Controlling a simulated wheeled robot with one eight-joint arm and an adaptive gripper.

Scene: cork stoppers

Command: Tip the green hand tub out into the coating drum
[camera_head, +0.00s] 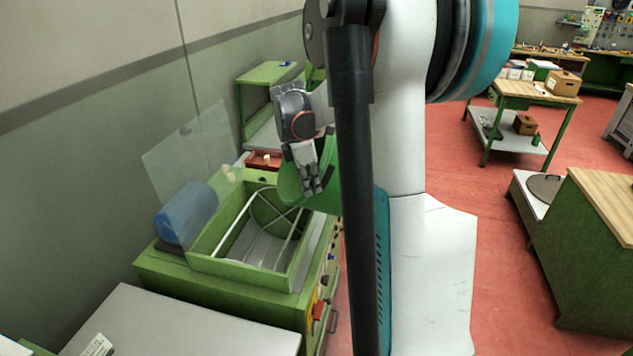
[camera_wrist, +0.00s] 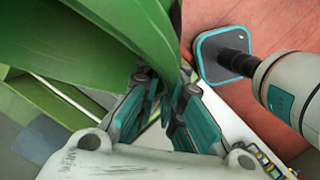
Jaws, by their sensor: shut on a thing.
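The green hand tub (camera_head: 288,187) is held in the air at the right rim of the coating drum's open box, partly behind my gripper and arm. It looks tilted; its inside and contents are hidden. My gripper (camera_head: 312,190) is shut on the tub's edge. In the wrist view the tub (camera_wrist: 95,28) fills the upper left as a curved green wall, with my fingers (camera_wrist: 162,105) closed at its edge. The coating drum (camera_head: 262,236) sits in an open green machine, with pale bars and a grey inside; I see no stoppers in its visible part.
A clear raised guard (camera_head: 190,145) and a blue motor (camera_head: 187,213) stand left of the drum. A red tray (camera_head: 263,160) lies behind it. A grey tabletop (camera_head: 170,325) is in front. Red floor is open to the right, before a wooden-topped bench (camera_head: 608,200).

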